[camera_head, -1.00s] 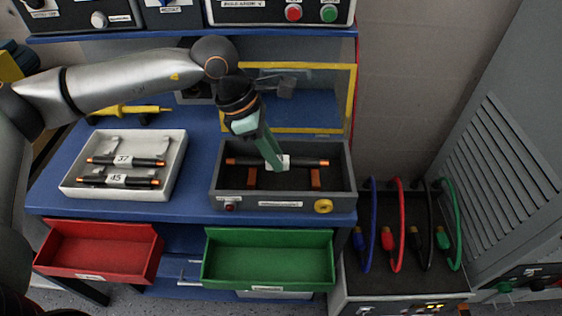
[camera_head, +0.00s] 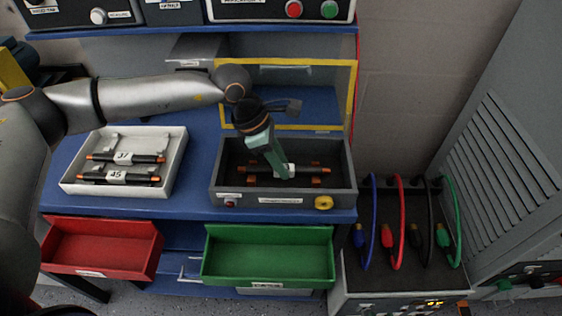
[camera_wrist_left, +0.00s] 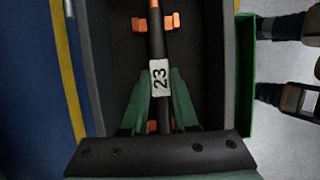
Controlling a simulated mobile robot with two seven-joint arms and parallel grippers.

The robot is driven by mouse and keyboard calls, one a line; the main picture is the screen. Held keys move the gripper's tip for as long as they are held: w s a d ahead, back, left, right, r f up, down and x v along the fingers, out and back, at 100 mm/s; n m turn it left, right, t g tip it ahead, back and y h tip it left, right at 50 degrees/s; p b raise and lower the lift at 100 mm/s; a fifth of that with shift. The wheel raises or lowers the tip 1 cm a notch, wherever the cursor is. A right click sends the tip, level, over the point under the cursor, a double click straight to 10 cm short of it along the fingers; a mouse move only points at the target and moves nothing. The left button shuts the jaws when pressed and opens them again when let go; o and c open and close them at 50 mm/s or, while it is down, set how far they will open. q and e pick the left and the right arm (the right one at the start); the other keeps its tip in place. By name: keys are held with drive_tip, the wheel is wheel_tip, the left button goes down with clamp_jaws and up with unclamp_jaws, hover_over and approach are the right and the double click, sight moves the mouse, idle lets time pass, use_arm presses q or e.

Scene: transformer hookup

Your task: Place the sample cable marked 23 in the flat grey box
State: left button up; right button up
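The sample cable marked 23 (camera_wrist_left: 159,77) is a dark rod with copper ends and a white label. It lies lengthwise inside the flat grey box (camera_head: 340,188) on the blue bench, level with the copper-coloured supports (camera_wrist_left: 154,22). Whether it rests fully on them I cannot tell. It also shows in the head view (camera_head: 312,170). My left gripper (camera_head: 284,172) reaches down into the box. In the left wrist view its green fingers (camera_wrist_left: 162,92) are closed around the cable at the label. The lower support is partly hidden by the fingers. My right gripper is not in view.
A white tray (camera_head: 67,178) at left holds cables marked 37 (camera_head: 124,157) and 45 (camera_head: 118,176). A yellow-framed panel (camera_head: 353,95) stands behind the box. Red (camera_head: 100,245) and green (camera_head: 268,257) drawers stick out in front. Coloured leads (camera_head: 400,225) stand at right.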

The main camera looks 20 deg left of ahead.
use_arm(q)
drive_tip(key=o, duration=0.4)
drive_tip(key=shift+o, duration=0.2)
drive_tip(key=shift+r+p, duration=0.25)
drive_tip(key=shift+p, duration=0.05)
drive_tip(key=v, duration=1.2)
